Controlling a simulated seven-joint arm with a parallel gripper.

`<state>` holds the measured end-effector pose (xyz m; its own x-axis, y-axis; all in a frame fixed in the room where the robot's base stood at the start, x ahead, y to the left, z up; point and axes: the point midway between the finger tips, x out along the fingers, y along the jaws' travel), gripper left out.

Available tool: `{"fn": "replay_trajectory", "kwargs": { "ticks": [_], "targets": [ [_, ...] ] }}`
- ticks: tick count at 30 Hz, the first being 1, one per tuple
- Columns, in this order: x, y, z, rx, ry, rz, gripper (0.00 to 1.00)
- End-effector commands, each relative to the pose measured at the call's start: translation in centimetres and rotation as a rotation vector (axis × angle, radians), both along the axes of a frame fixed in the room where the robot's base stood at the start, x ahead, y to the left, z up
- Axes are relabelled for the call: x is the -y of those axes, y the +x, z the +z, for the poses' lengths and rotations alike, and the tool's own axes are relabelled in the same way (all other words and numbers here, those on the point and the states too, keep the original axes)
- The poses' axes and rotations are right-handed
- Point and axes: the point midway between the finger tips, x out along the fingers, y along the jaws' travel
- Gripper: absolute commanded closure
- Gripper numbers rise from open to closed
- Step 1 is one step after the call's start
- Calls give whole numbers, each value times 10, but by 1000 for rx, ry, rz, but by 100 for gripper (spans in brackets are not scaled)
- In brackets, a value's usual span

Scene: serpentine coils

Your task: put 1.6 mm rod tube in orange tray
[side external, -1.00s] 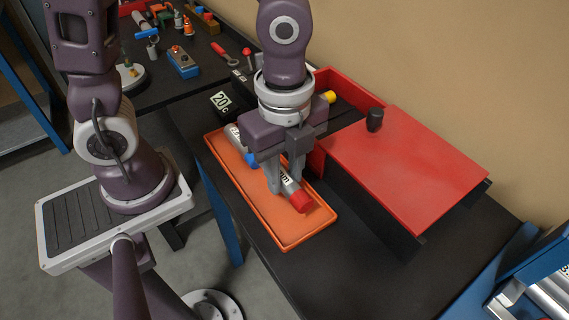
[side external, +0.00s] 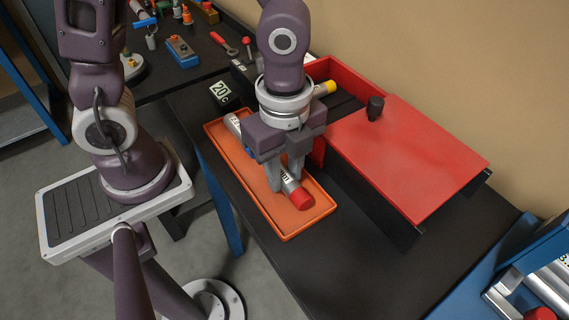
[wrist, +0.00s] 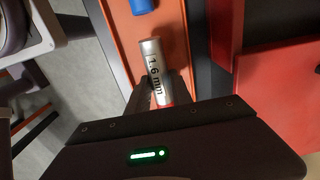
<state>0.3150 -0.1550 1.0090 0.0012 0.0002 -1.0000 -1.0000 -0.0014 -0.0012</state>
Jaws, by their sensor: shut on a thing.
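The 1.6 mm rod tube (side external: 291,188) is silver with a red cap. Its "1.6 mm" label reads clearly in the wrist view (wrist: 154,70). My gripper (side external: 287,182) is shut on this tube, from above, near its red-capped end. The tube is over the near half of the orange tray (side external: 236,184), within its rim. I cannot tell if it touches the tray floor. The tray also shows in the wrist view (wrist: 121,35). My fingers hide part of the tube.
A second silver tube (side external: 233,124) with a blue end (wrist: 142,5) lies in the tray's far half. Right of the tray is a red box with a red lid (side external: 405,160) and black knob (side external: 375,107). A yellow-ended tube (side external: 326,88) is in its open part.

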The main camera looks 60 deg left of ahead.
Motion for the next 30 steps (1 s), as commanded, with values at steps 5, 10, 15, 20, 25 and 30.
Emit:
{"fn": "replay_trajectory", "kwargs": {
  "ticks": [5,10,15,20,25,30],
  "targets": [
    [0,-1,-4,-2,0,0,100],
    [0,-1,-4,-1,0,0,100],
    [0,-1,-5,-2,0,0,100],
    [0,-1,-11,-2,0,-2,100],
    [0,0,-17,-1,-1,0,100],
    [0,0,-17,-1,-1,0,100]
  ]
}}
